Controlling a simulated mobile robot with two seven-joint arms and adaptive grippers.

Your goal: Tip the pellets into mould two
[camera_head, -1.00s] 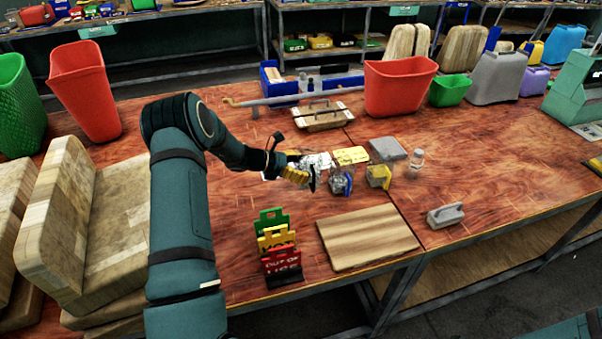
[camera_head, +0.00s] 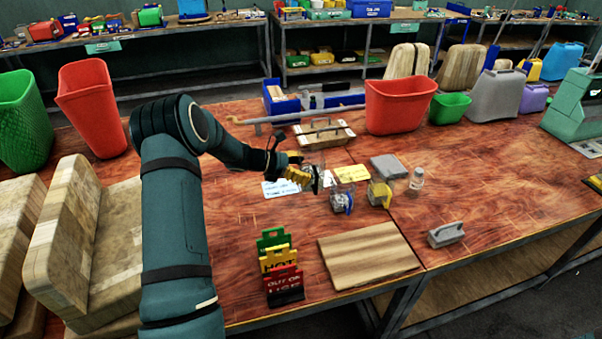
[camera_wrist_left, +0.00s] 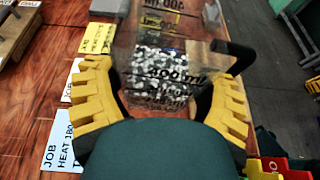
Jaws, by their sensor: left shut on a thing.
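My left gripper (camera_head: 308,180) is shut on a clear jug (camera_wrist_left: 160,85) in the left wrist view. A clear jug with a blue handle (camera_head: 342,203) stands just right of my gripper, with greyish contents. A clear jug with a yellow handle (camera_head: 380,193) stands further right. I cannot tell which thing is mould two. My right gripper is not in view.
A wooden board (camera_head: 370,252), hinged signs (camera_head: 280,268) and a grey handled block (camera_head: 446,235) lie nearer the front. A red bin (camera_head: 400,105) is at the back.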

